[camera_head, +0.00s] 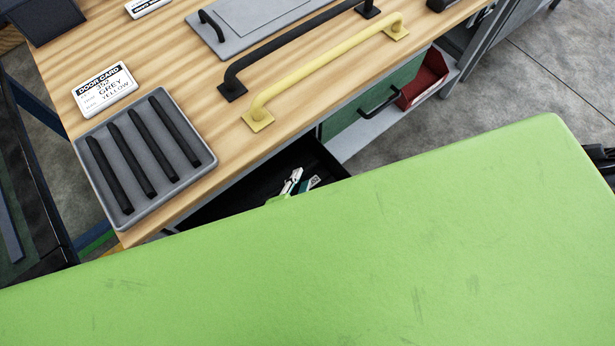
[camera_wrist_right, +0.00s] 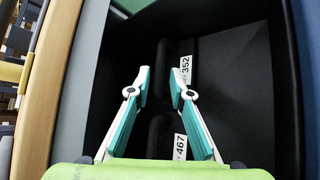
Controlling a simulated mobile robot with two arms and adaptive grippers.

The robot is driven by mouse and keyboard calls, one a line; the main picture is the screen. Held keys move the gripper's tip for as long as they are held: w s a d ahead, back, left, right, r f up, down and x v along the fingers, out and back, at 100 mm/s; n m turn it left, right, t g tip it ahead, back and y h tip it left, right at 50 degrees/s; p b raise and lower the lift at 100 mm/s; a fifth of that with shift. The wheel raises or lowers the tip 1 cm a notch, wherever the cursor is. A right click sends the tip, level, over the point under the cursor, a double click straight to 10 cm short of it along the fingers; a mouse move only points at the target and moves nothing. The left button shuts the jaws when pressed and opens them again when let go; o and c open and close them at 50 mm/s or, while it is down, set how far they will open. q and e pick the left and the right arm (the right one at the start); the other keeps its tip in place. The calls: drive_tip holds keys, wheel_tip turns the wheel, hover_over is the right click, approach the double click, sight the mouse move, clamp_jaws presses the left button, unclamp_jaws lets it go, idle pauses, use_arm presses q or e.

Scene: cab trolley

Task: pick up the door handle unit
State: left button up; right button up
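Two dark units lie in the open black drawer in the right wrist view. One has a white label reading 352 (camera_wrist_right: 185,70), the other a label reading 467 (camera_wrist_right: 180,147). Their black shapes blend into the drawer, so I cannot tell their outlines well. My right gripper (camera_wrist_right: 160,78) reaches into the drawer with its fingers apart, the tips near the 352 unit. I see no clear contact. In the head view the right gripper (camera_head: 300,186) shows only in part over the drawer (camera_head: 322,160). My left gripper is not in view.
The wooden bench (camera_head: 190,65) carries a grey tray (camera_head: 92,140) with several black bars, a door card (camera_head: 104,89), a grey panel (camera_head: 222,45), a black bar handle (camera_head: 290,46) and a yellow one (camera_head: 325,65). A red bin (camera_head: 428,80) sits below, right.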

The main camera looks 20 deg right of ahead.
sight(304, 173)
drive_tip(key=x, duration=0.4)
clamp_jaws()
